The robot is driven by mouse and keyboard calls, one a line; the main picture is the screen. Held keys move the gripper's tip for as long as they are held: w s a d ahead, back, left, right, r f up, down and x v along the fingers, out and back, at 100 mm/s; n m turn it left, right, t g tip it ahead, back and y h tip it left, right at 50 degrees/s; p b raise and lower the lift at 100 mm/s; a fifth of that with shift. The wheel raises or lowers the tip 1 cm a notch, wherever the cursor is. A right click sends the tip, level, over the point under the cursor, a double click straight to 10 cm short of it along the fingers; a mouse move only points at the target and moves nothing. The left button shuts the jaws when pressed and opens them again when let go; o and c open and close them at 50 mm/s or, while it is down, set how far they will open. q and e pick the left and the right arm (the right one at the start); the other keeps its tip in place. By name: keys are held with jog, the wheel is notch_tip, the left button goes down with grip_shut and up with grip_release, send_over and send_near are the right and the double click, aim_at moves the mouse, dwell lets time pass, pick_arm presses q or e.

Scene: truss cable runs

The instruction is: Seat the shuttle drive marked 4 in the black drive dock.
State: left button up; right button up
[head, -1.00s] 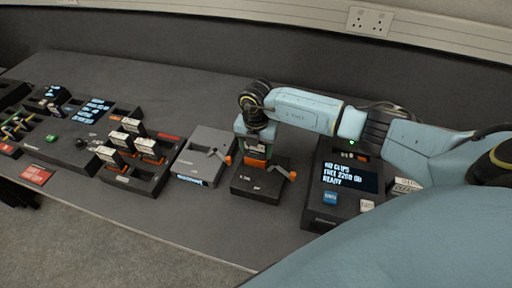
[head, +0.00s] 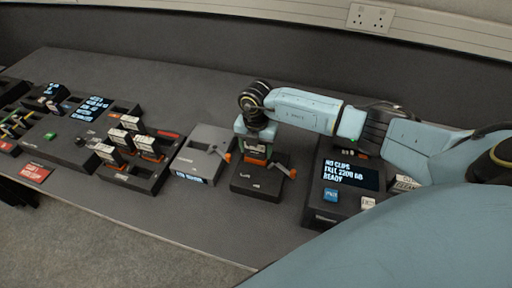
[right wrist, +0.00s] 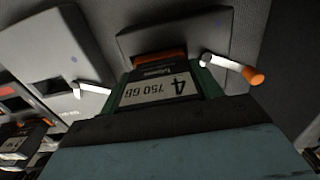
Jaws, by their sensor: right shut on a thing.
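The shuttle drive marked 4 (right wrist: 155,90) shows in the right wrist view with a white "4 750 GB" label and an orange end. My right gripper (head: 257,150) is shut on it, with a green-edged finger on each side. In the head view the drive is mostly hidden by the gripper. The black drive dock (head: 256,186) is under the gripper, and its lever (head: 287,172) has an orange tip. The dock also shows beyond the drive in the right wrist view (right wrist: 190,35). I cannot tell how far the drive is in the slot. My left gripper is not in view.
A grey dock (head: 203,146) with its own orange-tipped lever stands just left of the black one. A black rack (head: 148,177) with several drives is further left. A console with a screen (head: 348,176) stands close on the right. Bare table lies in front.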

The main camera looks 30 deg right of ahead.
jog(key=shift+f+b, duration=0.35)
jog(key=shift+f, duration=0.25)
jog(key=o, duration=1.5)
jog(key=shift+r, duration=0.1)
notch_tip(320, 180, up, 8)
jog(key=p, duration=0.6)
jog(key=shift+f+p, duration=0.25)
jog(key=shift+p, duration=0.1)
jog(key=shift+f, duration=0.1)
